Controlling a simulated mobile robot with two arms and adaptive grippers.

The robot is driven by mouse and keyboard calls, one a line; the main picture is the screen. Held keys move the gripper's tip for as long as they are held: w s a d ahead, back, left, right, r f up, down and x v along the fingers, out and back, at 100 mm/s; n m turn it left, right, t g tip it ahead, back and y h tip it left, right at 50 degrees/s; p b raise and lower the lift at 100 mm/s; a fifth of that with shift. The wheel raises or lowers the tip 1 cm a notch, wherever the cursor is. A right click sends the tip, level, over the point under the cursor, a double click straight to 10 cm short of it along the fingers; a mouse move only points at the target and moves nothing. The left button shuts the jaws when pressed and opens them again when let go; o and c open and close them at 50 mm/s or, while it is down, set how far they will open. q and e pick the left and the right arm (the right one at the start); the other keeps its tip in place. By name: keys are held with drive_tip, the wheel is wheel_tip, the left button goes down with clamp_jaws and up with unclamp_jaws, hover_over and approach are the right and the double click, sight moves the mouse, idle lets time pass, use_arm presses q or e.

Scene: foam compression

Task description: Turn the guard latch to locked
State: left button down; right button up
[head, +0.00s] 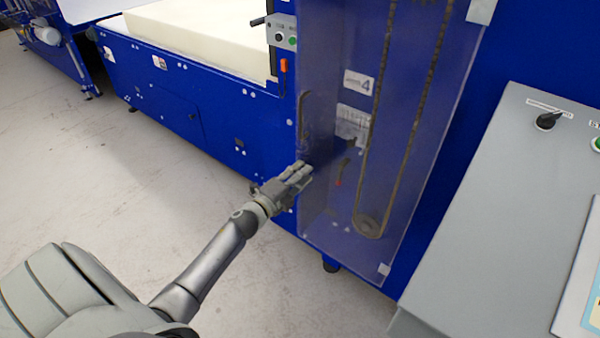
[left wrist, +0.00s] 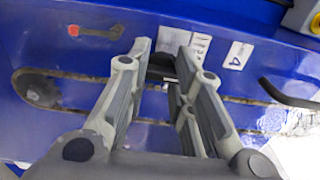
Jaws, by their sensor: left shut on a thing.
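The clear guard (head: 400,170) covers a chain drive on the blue machine and appears closed. My left gripper (head: 305,170) is at the guard's left edge, at the lower middle. In the left wrist view my left gripper (left wrist: 158,88) has its fingers on either side of a dark piece (left wrist: 160,64), which looks like the guard latch. The fingers hide most of it, so its exact angle cannot be told. My right gripper is not in view.
A black handle (head: 302,108) stands on the guard's edge above my gripper, close beside it. A grey control console (head: 480,230) with a black knob (head: 547,121) stands at right. The floor (head: 120,180) at left is clear.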

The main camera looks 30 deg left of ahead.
use_arm(q)
drive_tip(key=shift+n, duration=0.3)
drive_tip(key=c, duration=1)
unclamp_jaws()
drive_tip(key=shift+s, duration=0.1)
drive_tip(key=s+a, duration=0.1)
drive_tip(key=s, duration=1.1)
drive_tip(key=shift+w, duration=0.1)
